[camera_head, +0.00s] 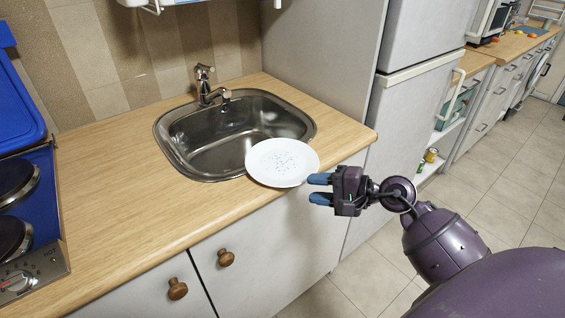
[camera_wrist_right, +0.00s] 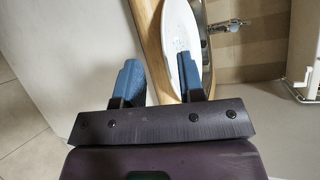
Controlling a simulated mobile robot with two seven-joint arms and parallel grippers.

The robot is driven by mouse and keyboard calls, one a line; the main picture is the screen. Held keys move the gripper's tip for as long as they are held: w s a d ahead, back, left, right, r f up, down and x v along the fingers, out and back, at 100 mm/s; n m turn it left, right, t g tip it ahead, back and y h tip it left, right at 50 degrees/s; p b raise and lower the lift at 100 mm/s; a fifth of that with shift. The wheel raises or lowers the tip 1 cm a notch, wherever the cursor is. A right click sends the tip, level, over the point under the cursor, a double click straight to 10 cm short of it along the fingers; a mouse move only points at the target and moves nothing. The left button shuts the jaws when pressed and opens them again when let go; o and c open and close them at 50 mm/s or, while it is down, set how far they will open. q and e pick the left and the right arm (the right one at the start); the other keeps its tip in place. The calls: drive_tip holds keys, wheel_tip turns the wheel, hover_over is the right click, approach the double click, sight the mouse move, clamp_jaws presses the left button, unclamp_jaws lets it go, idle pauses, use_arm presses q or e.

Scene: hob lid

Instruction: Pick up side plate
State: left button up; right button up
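A white side plate (camera_head: 282,162) with small dark specks lies at the front right edge of the sink, partly over the wooden worktop's edge area. It also shows edge-on in the wrist view (camera_wrist_right: 181,32). My right gripper (camera_head: 320,189) is just in front and to the right of the plate's near rim, with blue fingers spread apart and nothing between them. In the wrist view my right gripper (camera_wrist_right: 158,68) has its right finger overlapping the plate; I cannot tell whether it touches. My left gripper is not in view.
The steel sink (camera_head: 205,150) with a tap (camera_head: 207,88) is set in the wooden worktop (camera_head: 110,215). A hob (camera_head: 20,225) with a blue lid (camera_head: 15,110) is at the left. White cupboards with wooden knobs (camera_head: 226,257) are below. A fridge (camera_head: 405,125) stands behind my right gripper.

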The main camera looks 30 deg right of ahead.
sight(296, 185)
drive_tip(key=x, duration=0.3)
drive_tip(key=shift+w+a+r, duration=0.2)
drive_tip(key=shift+w+r, duration=0.1)
drive_tip(key=shift+w+a+f, duration=0.2)
drive_tip(key=shift+w+a, duration=0.05)
drive_tip(key=shift+w, duration=0.1)
drive_tip(key=shift+c, duration=0.5)
clamp_jaws()
